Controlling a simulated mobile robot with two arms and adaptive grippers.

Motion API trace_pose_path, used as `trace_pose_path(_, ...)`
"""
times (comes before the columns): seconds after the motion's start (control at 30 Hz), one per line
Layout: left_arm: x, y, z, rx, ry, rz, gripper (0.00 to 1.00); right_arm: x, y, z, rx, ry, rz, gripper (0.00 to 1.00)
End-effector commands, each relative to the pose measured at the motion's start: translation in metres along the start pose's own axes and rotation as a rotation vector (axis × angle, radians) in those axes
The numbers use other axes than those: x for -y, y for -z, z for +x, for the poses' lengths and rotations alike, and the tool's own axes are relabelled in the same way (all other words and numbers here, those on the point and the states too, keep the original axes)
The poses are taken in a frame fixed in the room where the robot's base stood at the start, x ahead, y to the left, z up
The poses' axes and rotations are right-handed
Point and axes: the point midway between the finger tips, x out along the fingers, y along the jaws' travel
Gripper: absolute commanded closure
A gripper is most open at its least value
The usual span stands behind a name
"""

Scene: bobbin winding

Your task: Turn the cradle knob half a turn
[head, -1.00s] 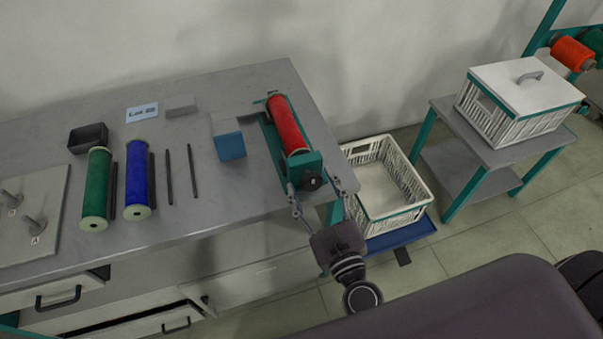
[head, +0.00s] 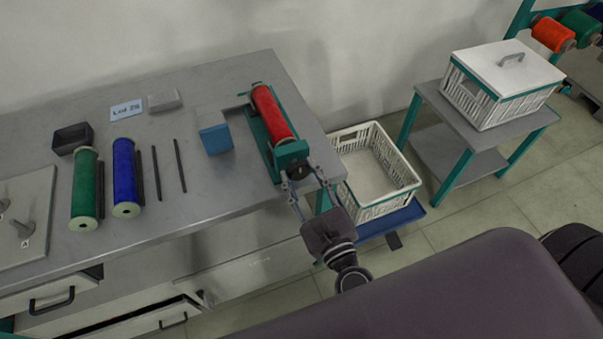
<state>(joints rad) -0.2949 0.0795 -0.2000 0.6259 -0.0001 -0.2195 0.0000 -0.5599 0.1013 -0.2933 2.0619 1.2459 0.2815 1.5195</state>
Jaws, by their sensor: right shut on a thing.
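The cradle (head: 291,149) is a green frame at the right end of the grey workbench, with a red bobbin (head: 272,113) lying in it. Its dark round knob (head: 299,172) is on the end facing me. My right gripper (head: 301,175) reaches up from below, with one finger on each side of the knob, and is shut on it. The fingers partly hide the knob, and no mark on it shows how far it is turned. My left gripper is not in view.
A lidded crate (head: 503,80) sits on a side table.

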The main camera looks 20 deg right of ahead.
Motion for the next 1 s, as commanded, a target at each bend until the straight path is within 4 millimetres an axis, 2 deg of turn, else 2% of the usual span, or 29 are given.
trace_pose_path(0.27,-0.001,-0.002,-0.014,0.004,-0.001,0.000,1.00,0.000,-0.003,0.001,0.000,0.000,-0.184,0.87)
trace_pose_path(1.0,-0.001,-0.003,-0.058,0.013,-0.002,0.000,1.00,-0.003,-0.002,0.001,0.001,0.002,-0.886,0.87)
